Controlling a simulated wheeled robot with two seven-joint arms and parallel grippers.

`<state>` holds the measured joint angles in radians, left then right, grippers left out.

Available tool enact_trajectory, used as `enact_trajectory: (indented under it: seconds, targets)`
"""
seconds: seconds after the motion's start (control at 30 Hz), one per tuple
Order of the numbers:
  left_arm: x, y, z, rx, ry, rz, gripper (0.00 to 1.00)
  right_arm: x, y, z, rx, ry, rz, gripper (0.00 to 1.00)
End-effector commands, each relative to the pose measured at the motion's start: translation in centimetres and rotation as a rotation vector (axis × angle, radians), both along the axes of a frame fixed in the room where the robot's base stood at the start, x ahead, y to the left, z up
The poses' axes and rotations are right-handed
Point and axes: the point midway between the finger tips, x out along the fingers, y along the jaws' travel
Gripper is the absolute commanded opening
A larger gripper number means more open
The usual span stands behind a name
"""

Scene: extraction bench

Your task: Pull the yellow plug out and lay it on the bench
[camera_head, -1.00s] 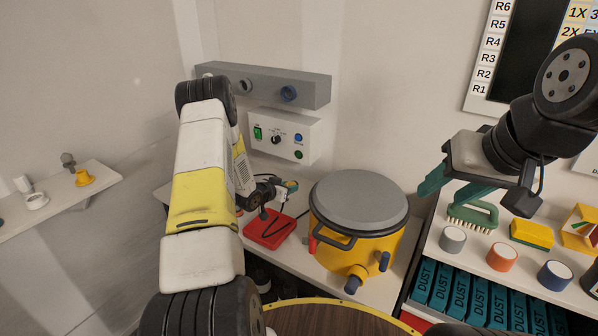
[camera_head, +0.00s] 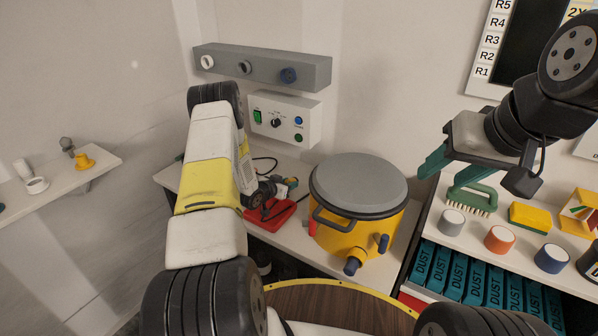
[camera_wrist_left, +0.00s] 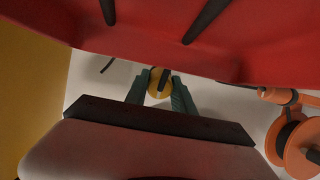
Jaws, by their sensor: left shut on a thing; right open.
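The yellow plug (camera_wrist_left: 154,84) shows in the left wrist view as a yellow round face with a dark strip across it. It sits between the two teal fingers of my left gripper (camera_wrist_left: 160,90), which is shut on it. In the head view my left gripper (camera_head: 288,184) is just above and behind a red object (camera_head: 274,215) on the bench (camera_head: 290,240); its fingers are small there and the plug cannot be made out clearly. My right gripper (camera_head: 450,178) is open and empty, with teal fingers, above the right shelf.
A yellow vessel with a grey lid (camera_head: 358,180) stands right of my left gripper. A control box (camera_head: 286,118) and a grey bar (camera_head: 262,68) are on the wall behind. An orange reel (camera_wrist_left: 298,145) shows in the left wrist view. A brush (camera_head: 474,190) lies on the right shelf.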

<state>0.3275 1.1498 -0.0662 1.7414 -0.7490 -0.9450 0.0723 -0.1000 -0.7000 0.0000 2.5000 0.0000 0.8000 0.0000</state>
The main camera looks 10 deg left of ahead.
Motion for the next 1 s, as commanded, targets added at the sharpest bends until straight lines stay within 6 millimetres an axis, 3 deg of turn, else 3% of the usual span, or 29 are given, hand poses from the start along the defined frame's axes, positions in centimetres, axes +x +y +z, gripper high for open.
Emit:
enact_trajectory:
  seconds: [0.77, 0.8, 0.9, 1.0]
  targets:
    - [0.0, 0.0, -1.2, 0.000, 0.000, 0.000, 0.00, 0.0, 0.0, 0.0, 0.000, 0.000, 0.000, 0.49]
    - [0.0, 0.0, -1.2, 0.000, 0.000, 0.000, 0.38, 0.0, 0.0, 0.0, 0.000, 0.000, 0.000, 0.49]
    - [0.0, 0.0, -1.2, 0.000, 0.000, 0.000, 0.55, 0.0, 0.0, 0.0, 0.000, 0.000, 0.000, 0.49]
    - [0.0, 0.0, -1.2, 0.000, 0.000, 0.000, 0.55, 0.0, 0.0, 0.0, 0.000, 0.000, 0.000, 0.49]
